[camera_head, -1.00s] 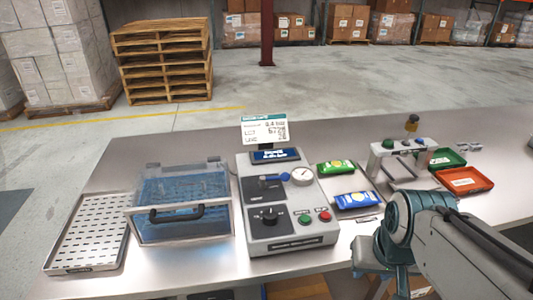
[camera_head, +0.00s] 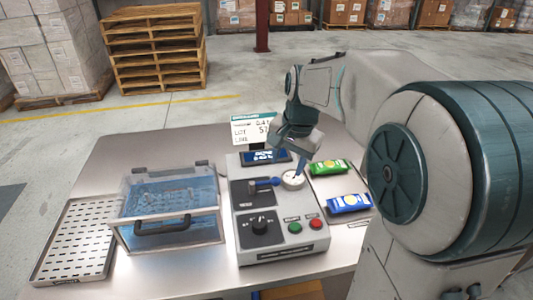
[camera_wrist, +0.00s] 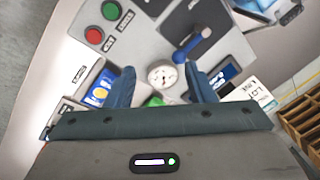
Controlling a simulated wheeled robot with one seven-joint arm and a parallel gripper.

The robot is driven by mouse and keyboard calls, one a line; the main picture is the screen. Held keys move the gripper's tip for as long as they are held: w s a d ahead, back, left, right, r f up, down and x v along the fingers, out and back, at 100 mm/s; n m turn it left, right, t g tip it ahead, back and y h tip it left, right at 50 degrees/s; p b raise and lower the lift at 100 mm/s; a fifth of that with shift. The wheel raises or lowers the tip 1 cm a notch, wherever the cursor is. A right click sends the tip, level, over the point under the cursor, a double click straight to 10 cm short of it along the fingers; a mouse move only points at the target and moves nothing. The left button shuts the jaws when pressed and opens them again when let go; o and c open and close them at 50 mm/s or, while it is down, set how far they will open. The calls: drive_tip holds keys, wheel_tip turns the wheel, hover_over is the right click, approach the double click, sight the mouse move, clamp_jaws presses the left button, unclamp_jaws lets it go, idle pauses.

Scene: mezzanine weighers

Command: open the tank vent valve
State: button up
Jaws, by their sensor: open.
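The vent valve's blue lever (camera_head: 264,183) lies roughly sideways on a dark plate on the grey control panel (camera_head: 285,245). The lever also shows in the wrist view (camera_wrist: 187,46), above and right of the gap between my fingers. My gripper (camera_head: 290,165) is open and empty over the panel, pointing down near the round gauge (camera_head: 293,180), just right of the lever. In the wrist view my gripper (camera_wrist: 162,88) has its blue fingers apart, with the gauge (camera_wrist: 162,75) between them in the picture. The clear tank (camera_head: 170,240) with blue contents stands left of the panel.
The panel also carries a black knob (camera_head: 260,226), a green button (camera_head: 295,228), a red button (camera_head: 316,224) and a display (camera_head: 263,157). Green (camera_head: 331,167) and blue (camera_head: 349,204) packets lie to the right. A perforated tray (camera_head: 75,243) lies at the left. My arm hides the right side.

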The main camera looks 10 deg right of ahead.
sight(277, 178)
drive_tip(key=w+d+m, duration=0.1)
drive_tip(key=w+m, duration=0.2)
drive_tip(key=w, duration=0.3)
drive_tip(key=w+f, duration=0.1)
drive_tip(key=f, duration=0.3)
drive_tip(key=a+f+p, duration=0.1)
drive_tip(key=f, duration=0.4)
drive_tip(key=w+f+p, duration=0.1)
drive_tip(key=f, duration=0.3)
drive_tip(key=shift+w+a+f, duration=0.15)
drive_tip(key=shift+w+a, duration=0.05)
drive_tip(key=shift+w, duration=0.15)
clamp_jaws()
